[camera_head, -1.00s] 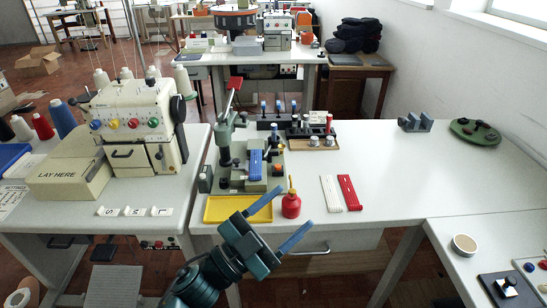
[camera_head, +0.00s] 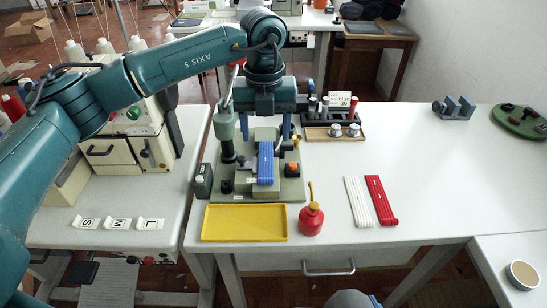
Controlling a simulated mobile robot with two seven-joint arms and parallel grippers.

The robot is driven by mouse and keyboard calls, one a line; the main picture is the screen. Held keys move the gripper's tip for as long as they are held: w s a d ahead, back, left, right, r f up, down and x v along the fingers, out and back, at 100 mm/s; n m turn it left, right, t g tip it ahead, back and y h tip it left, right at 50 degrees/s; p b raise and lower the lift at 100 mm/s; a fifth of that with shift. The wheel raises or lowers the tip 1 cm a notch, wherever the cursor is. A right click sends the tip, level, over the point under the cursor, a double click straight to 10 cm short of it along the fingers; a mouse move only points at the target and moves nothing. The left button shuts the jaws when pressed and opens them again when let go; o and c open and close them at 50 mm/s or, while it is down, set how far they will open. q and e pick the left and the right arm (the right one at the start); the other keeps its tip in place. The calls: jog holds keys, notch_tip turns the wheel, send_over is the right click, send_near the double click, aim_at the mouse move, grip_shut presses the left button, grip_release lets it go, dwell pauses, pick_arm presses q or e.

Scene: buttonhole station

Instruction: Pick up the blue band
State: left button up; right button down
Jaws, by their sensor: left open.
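The blue band (camera_head: 265,163) lies lengthwise on the grey-green machine (camera_head: 285,190) near the table's front, running front to back over a raised block. My left gripper (camera_head: 265,127) points down above the back part of this machine, just behind the band in the picture. Its two blue fingers are spread apart, one on each side of the band's line, with nothing seen between them. I cannot tell its exact height above the band. My right gripper is not in view.
A yellow tray (camera_head: 244,223) and a red oil bottle (camera_head: 311,219) stand in front of the machine. White bands (camera_head: 357,201) and red bands (camera_head: 381,200) lie to the right. A wooden tray with spools (camera_head: 335,134) is behind. The table's right part is largely clear.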

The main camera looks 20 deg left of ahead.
pick_arm(q)
send_near(265, 170)
jog(key=s+f, duration=0.1)
jog(key=s+d+f, duration=0.1)
jog(key=s, duration=0.1)
jog(key=shift+d+p, duration=0.15)
jog(key=shift+p, duration=0.2)
jog(key=shift+w+a+f+p, duration=0.1)
jog(key=shift+f+p, duration=0.15)
jog(key=shift+f, duration=1.1)
jog(key=shift+w+a+f+p, duration=0.1)
jog(key=shift+f+p, duration=0.15)
jog(key=shift+f, duration=1.1)
jog(key=shift+c, duration=0.3)
jog(key=c, duration=1.1)
jog(key=shift+o, duration=0.2)
jog(key=shift+r, duration=0.1)
